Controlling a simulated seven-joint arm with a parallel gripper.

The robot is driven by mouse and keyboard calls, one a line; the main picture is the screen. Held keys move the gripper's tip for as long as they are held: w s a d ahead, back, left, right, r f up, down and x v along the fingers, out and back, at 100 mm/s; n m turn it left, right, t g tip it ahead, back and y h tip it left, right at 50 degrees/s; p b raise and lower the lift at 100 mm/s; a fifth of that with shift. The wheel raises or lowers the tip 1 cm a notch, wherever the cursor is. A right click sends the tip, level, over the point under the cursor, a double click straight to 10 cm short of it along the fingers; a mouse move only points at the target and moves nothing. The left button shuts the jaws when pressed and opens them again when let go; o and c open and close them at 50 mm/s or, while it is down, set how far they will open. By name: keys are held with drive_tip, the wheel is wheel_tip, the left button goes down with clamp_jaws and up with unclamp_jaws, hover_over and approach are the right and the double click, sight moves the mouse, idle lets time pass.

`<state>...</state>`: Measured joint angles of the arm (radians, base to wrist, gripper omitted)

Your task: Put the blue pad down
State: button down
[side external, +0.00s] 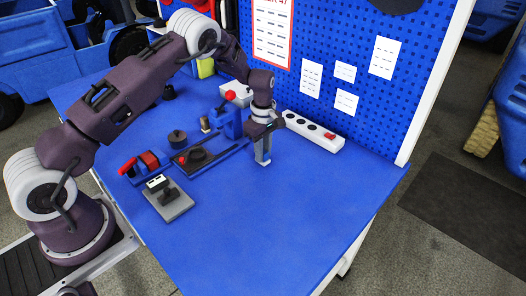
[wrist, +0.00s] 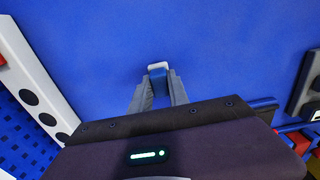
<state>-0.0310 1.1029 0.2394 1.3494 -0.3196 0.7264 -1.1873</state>
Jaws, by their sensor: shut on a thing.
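My gripper (side external: 263,153) points down over the right part of the blue table, in front of the white power strip. In the wrist view, its two grey fingers (wrist: 159,88) are closed around a small piece. That piece, which I take for the blue pad (wrist: 159,75), shows a dark blue face and a pale grey end between the fingertips. The fingers hide most of it. In the side view I cannot make the pad out, and I cannot tell whether it touches the table (side external: 270,225) or hangs just above it.
The power strip (side external: 314,131) lies behind my gripper, below the pegboard (side external: 345,45). To the left are a blue upright block (side external: 227,122), a dark tray with a round black part (side external: 197,156), a red-and-black fixture (side external: 148,161) and a grey plate (side external: 173,205). The front right of the table is clear.

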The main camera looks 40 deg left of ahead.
drive_tip(key=shift+f, duration=0.1)
drive_tip(key=c, duration=1.3)
unclamp_jaws()
drive_tip(key=shift+o, duration=0.2)
wheel_tip(320, 180, up, 12)
drive_tip(key=s+d+r+m+t, duration=0.1)
drive_tip(key=s+d+r+m, duration=0.25)
drive_tip(key=s+r, duration=0.5)
drive_tip(key=s+d+r+m+t, duration=0.2)
drive_tip(key=s+r+m, duration=0.3)
drive_tip(key=r, duration=0.6)
drive_tip(key=s+d+m+t, duration=0.2)
drive_tip(key=s+m, duration=0.7)
drive_tip(key=s, duration=1.3)
drive_tip(key=shift+d+t, duration=0.25)
drive_tip(key=shift+t, duration=0.05)
